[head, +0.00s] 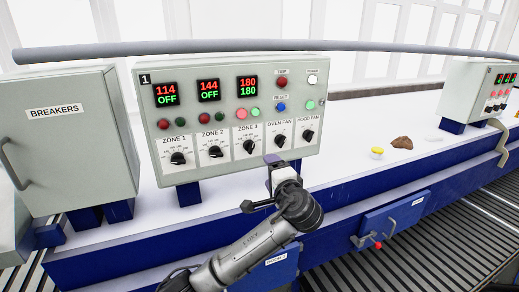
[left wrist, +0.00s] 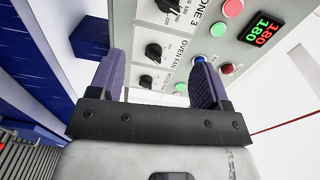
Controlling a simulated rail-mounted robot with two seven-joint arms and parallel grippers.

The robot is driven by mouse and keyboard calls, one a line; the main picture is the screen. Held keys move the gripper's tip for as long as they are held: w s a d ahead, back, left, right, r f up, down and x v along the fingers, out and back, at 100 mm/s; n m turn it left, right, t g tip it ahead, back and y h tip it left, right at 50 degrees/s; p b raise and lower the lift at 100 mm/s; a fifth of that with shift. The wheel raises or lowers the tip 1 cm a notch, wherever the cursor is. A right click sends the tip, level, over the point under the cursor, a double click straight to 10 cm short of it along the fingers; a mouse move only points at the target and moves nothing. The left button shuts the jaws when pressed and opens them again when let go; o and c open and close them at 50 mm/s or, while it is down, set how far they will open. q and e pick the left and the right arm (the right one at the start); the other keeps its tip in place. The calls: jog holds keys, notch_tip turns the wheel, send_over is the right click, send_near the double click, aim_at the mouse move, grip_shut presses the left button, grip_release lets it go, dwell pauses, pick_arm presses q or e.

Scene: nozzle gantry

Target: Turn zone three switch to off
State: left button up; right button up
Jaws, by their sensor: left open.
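The zone three switch (head: 250,147) is a black knob on a white dial plate, on the front of the grey control box (head: 215,187). Its display (head: 247,86) reads 180 over 180, while zones one and two show OFF. The knob's exact pointer position is too small to tell. It is partly visible at the top of the left wrist view (left wrist: 168,7). My left gripper (head: 276,170) is in front of the box's lower edge, below the oven fan knob (head: 280,141). Its purple fingers (left wrist: 158,80) are apart and empty. My right gripper is not in view.
Zone one (head: 178,158) and zone two (head: 215,152) knobs lie left of zone three; the hood fan knob (head: 307,135) is at the right. A breakers cabinet (head: 75,155) stands left. A grey rail (head: 250,48) passes behind and above the boxes.

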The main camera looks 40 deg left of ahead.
aim_at(251, 149)
pick_arm(q)
jog(key=w+a+m+p, duration=0.1)
jog(key=w+a, duration=0.1)
jog(key=a, duration=0.1)
jog(key=w+a+m+p, duration=0.1)
jog(key=a+p, duration=0.1)
jog(key=a, duration=0.2)
jog(key=w+a+m+p, duration=0.1)
jog(key=w+a, duration=0.1)
jog(key=a, duration=0.2)
jog(key=shift+w+a+r+g+y, duration=0.1)
jog(key=shift+w+r+g+y, duration=0.2)
jog(key=shift+r+y, duration=0.1)
jog(key=shift+w+a+f+p, duration=0.1)
jog(key=shift+w+a+p, duration=0.3)
jog(key=shift+a, duration=0.2)
jog(key=shift+c, duration=0.2)
